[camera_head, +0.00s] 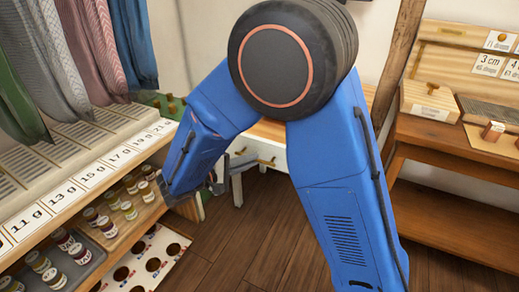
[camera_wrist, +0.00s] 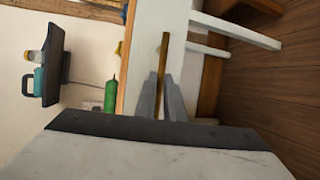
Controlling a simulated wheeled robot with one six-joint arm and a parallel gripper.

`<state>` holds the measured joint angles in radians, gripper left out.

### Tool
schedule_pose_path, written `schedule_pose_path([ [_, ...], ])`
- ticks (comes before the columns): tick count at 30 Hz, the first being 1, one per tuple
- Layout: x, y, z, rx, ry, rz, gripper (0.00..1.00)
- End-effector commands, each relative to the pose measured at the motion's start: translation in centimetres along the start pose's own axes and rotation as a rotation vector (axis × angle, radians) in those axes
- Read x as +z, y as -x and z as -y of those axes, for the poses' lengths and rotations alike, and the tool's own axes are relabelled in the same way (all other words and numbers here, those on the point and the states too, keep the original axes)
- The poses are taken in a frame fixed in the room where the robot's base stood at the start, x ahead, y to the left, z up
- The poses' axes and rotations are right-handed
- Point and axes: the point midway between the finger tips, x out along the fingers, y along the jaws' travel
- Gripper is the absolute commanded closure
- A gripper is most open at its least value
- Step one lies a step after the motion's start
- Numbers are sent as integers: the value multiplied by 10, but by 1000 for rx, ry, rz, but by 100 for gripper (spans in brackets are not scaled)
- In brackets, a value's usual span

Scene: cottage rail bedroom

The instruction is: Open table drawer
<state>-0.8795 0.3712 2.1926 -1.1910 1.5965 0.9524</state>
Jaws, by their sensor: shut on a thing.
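The white table (camera_head: 273,147) with a wooden top stands against the back wall, partly hidden behind my blue arm. Its drawer front shows white in the wrist view (camera_wrist: 148,35), turned sideways. A brass bar handle (camera_wrist: 164,50) runs between the fingers of my gripper (camera_wrist: 163,85), which is shut on it. In the head view my gripper (camera_head: 236,161) is at the table's left front, mostly hidden by my wrist. I cannot tell whether the drawer is pulled out at all.
A shelf unit (camera_head: 95,195) with small jars stands at left, close to my wrist. Cloths (camera_head: 75,45) hang above it. A wooden bench (camera_head: 450,150) stands at right.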

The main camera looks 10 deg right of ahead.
Motion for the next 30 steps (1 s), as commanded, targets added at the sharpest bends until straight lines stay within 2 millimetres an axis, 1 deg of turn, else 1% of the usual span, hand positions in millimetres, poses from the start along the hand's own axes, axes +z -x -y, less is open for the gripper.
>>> schedule_pose_path([
  [1,3,10,3,-1,2,-4,100],
  [3,7,20,4,0,2,-3,100],
  [9,15,38,8,-1,1,-2,100],
  [13,17,42,10,-1,0,0,100],
  [23,18,42,10,-1,0,1,100],
  [24,17,42,10,-1,0,1,89],
  [26,17,42,10,-1,0,1,74],
  [27,17,42,10,-1,0,1,72],
  [30,17,42,9,-1,0,1,72],
])
